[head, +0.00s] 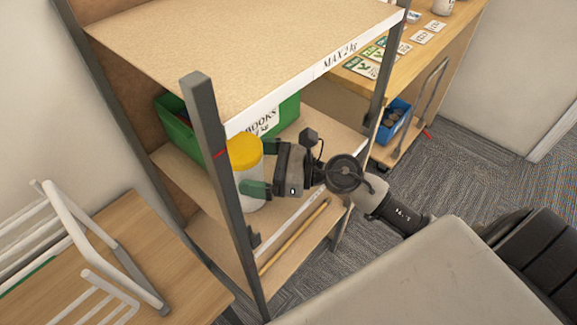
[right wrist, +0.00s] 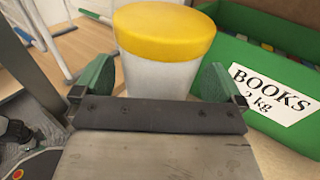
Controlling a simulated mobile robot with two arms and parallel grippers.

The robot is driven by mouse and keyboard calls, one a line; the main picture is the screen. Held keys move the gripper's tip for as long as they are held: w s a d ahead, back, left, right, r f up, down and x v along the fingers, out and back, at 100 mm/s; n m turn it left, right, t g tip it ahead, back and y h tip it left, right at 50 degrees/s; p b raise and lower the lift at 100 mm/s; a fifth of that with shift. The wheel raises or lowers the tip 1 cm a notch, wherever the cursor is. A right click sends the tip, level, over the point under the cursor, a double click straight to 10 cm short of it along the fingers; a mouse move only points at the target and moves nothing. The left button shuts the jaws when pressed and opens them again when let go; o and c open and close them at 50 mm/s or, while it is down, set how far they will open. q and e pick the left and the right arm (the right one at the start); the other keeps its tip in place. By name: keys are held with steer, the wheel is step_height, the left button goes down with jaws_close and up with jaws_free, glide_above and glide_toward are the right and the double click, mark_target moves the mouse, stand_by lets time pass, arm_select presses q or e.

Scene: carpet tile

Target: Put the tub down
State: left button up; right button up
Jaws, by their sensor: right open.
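The tub (head: 247,187) is a white cylinder with a yellow lid. It is upright at the front of the middle shelf (head: 183,173), just behind the shelf unit's dark front post. My right gripper (head: 258,168) is open, with its green fingers on either side of the tub. In the right wrist view the tub (right wrist: 160,75) stands between the spread fingers, with small gaps visible beside it. The tub's base is partly hidden, so its contact with the shelf is hard to confirm. My left gripper is not in view.
A green box (head: 287,112) labelled BOOKS stands behind the tub on the same shelf. The upper board (head: 230,40), marked MAX 2 kg, is overhead. A bottom shelf holds a long wooden rod (head: 295,237). A white rack (head: 75,235) stands on a table at left.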

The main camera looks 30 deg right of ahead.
steer(key=b+v, duration=0.3)
steer(key=v, duration=0.7)
steer(key=shift+s+d, duration=0.1)
